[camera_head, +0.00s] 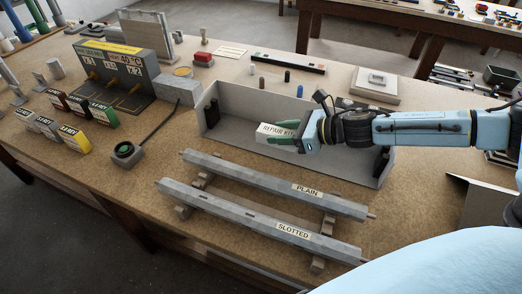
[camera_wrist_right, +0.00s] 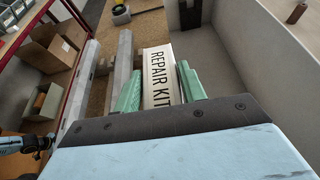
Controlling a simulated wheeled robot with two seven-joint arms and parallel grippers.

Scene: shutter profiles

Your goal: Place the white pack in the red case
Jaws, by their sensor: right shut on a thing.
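The white pack (camera_head: 277,133), labelled REPAIR KIT, is held between the green fingers of my right gripper (camera_head: 293,144), over the front part of a long grey open-topped box. In the right wrist view the pack (camera_wrist_right: 160,76) lies between both fingers of the right gripper (camera_wrist_right: 161,88), its label readable. I cannot make out a large red case.
The grey box (camera_head: 345,168) has raised walls around the pack. Two rails, PLAIN (camera_head: 280,186) and SLOTTED (camera_head: 255,222), lie in front of it. Several small labelled boxes (camera_head: 75,139) and a grey gauge unit (camera_head: 115,75) stand left. Bare bench (camera_head: 150,185) shows left of the rails.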

